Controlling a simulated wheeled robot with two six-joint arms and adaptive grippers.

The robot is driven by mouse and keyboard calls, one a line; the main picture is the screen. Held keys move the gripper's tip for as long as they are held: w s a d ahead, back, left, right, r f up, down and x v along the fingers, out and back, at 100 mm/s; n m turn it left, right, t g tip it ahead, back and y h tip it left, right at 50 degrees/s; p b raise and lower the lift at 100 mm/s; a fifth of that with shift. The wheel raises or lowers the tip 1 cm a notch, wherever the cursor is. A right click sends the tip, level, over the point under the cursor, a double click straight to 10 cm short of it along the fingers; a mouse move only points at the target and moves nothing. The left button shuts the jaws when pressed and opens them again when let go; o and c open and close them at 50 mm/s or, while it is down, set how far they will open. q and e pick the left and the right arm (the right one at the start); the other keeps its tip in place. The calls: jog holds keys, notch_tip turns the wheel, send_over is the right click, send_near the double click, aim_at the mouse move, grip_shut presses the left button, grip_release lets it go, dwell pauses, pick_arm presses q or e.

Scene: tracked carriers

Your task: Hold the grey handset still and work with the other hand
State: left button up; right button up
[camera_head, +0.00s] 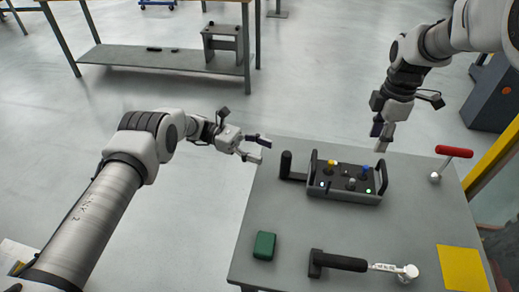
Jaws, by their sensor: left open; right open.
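The grey handset (345,197) lies on the grey table (335,232), with a dark handle at each end and yellow, blue and dark controls on its top. Small lit spots show on its face. My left gripper (265,149) is open and empty, off the handset's left, near the table's back left edge. My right gripper (379,141) is open and empty, pointing down behind and above the handset's right end. Neither gripper touches the handset. A black upright grip (286,164) stands just left of the handset; I cannot tell whether it is joined to it.
A green block (264,246) and a black-handled tool (340,262) lie at the table's front. A yellow sheet (462,268) lies front right. A red-handled tool (454,152) stands back right. Another bench (160,58) stands far behind. The table's middle is clear.

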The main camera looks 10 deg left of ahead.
pick_arm(q)
jog(key=x, duration=0.8)
jog(key=shift+s+r, duration=0.1)
jog(key=shift+r, duration=0.15)
grip_shut()
pick_arm(e)
grip_shut()
jog(key=m, duration=0.8)
jog(key=m+g+y, duration=0.2)
jog(key=m, duration=1.7)
send_over(365, 174)
jog(key=w, duration=0.1)
jog(key=f, duration=0.6)
jog(key=d+f, duration=0.1)
jog(key=f, duration=0.2)
jog(key=shift+w+f, duration=0.15)
jog(key=shift+f, duration=0.1)
